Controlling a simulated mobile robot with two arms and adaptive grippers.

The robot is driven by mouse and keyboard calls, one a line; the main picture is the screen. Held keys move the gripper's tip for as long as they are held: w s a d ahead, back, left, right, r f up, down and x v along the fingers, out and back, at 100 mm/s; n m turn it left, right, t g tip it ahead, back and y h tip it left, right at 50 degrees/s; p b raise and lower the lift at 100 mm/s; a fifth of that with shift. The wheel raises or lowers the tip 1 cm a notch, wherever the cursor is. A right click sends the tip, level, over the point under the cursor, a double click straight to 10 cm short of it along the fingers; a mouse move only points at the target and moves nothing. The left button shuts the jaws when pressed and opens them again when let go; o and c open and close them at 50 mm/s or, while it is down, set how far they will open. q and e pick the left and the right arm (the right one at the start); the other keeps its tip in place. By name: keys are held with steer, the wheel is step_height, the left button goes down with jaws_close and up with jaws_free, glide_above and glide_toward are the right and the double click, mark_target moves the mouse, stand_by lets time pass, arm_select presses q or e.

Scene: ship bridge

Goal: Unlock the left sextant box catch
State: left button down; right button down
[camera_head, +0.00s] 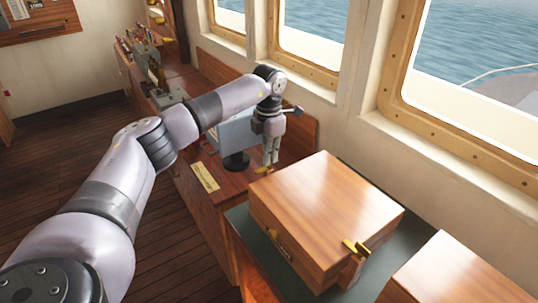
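The sextant box (335,205) is a closed, polished wooden box on a dark green surface in the head view. A brass catch (356,248) shows at its right front corner. Another small brass piece (263,170), seemingly the left catch, shows at its left corner. My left gripper (271,161) points down just above this left brass piece, with its fingers close together and nothing visible between them. I cannot tell whether the fingertips touch the brass. My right gripper is not in view.
A second wooden box (465,275) stands at the lower right. A monitor (238,132) stands on the wooden console behind my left gripper. Windows (470,75) line the wall at the right. The wooden floor (60,160) at the left is clear.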

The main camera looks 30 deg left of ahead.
arm_select(q)
steer(key=c, duration=1.8)
jaws_free()
step_height(320, 180, up, 12)
